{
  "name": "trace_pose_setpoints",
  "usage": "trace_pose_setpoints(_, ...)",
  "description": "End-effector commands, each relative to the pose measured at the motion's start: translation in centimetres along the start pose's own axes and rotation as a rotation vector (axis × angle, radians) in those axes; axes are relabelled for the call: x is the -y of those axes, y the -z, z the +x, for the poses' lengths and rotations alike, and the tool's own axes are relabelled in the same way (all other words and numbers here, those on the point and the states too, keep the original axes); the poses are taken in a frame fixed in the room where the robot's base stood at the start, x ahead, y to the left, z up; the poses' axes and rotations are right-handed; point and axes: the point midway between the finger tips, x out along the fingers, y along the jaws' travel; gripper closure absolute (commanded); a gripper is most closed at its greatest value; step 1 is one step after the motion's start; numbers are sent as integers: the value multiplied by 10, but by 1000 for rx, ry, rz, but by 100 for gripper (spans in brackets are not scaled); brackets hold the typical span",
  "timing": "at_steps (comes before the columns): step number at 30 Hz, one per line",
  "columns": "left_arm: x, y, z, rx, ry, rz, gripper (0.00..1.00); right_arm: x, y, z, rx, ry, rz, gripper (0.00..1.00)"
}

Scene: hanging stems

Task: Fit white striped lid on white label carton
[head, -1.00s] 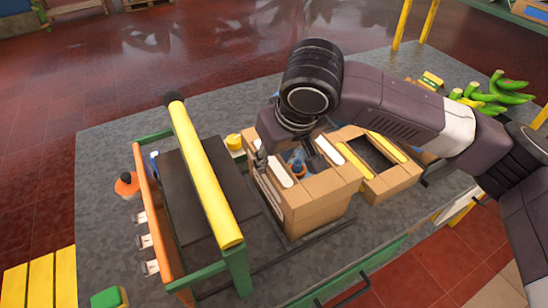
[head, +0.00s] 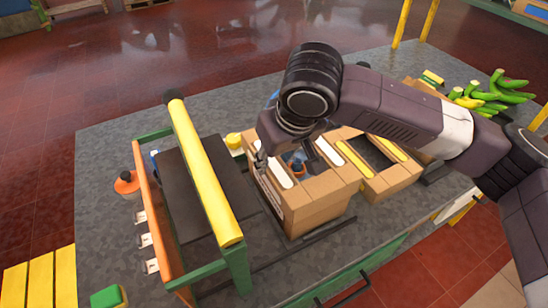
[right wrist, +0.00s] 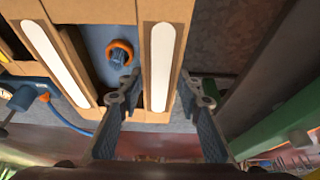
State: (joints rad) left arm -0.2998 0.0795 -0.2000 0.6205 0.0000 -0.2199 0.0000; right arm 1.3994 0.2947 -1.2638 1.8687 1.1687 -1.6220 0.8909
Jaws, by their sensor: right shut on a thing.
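The white striped lid (head: 326,152) is a brown frame with two white strips and an open middle. It is over the near brown carton (head: 318,206), level with its top; I cannot tell if it is fully seated. In the right wrist view the fingers (right wrist: 158,92) straddle one white strip (right wrist: 162,65). A blue item with an orange ring (right wrist: 119,52) shows through the opening. My left gripper is not in view.
A carton with yellow strips (head: 390,184) stands close on the right. A green rack with a yellow bar (head: 205,170) stands close on the left. Green bananas (head: 492,92) lie at the far right. The grey table (head: 110,140) is clear at the far left.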

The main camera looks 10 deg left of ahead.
Motion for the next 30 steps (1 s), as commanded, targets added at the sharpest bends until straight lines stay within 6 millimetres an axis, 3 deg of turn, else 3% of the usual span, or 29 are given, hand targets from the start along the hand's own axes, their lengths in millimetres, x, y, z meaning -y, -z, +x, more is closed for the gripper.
trace_pose_setpoints(19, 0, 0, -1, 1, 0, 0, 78, 0, -2, 3, 0, 0, 0, 85)
trace_pose_setpoints(20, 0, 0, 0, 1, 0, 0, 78, 0, -2, 4, 0, 0, 0, 65)
trace_pose_setpoints(24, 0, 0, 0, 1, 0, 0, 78, 0, -2, 4, 0, 0, 0, 50)
trace_pose_setpoints(30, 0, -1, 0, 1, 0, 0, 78, 0, -2, 4, 0, 0, 0, 47)
